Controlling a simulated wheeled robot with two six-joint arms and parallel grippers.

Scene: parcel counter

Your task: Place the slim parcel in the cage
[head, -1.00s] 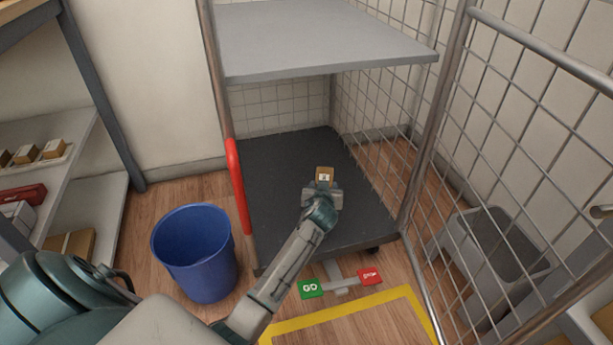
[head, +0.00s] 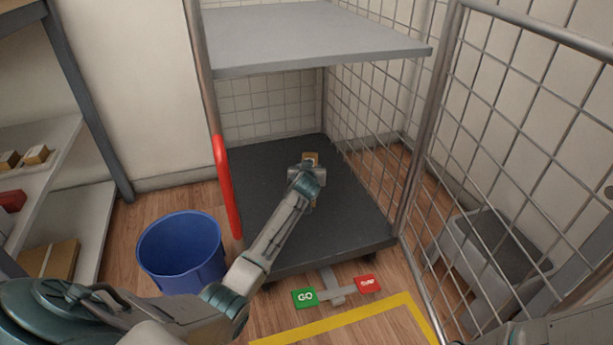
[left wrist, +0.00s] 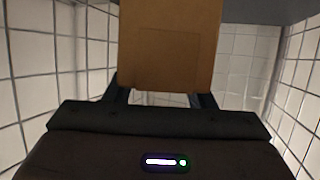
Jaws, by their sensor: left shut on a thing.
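The slim parcel is a small brown cardboard box (head: 311,159) at the end of my left arm in the head view. My left gripper (head: 308,170) is shut on it and holds it inside the cage, over the dark lower deck (head: 265,215) and below the grey upper shelf (head: 310,40). In the left wrist view the parcel (left wrist: 168,45) fills the top middle, between the fingers (left wrist: 160,97). I cannot tell whether the parcel touches the deck. My right gripper is not in view.
A red upright bar (head: 226,185) edges the cage opening at left. A mesh door (head: 510,130) stands open at right. A blue bin (head: 180,250) stands left of the cage. Green GO (head: 305,297) and red (head: 368,284) pedals lie in front. The deck around the gripper is clear.

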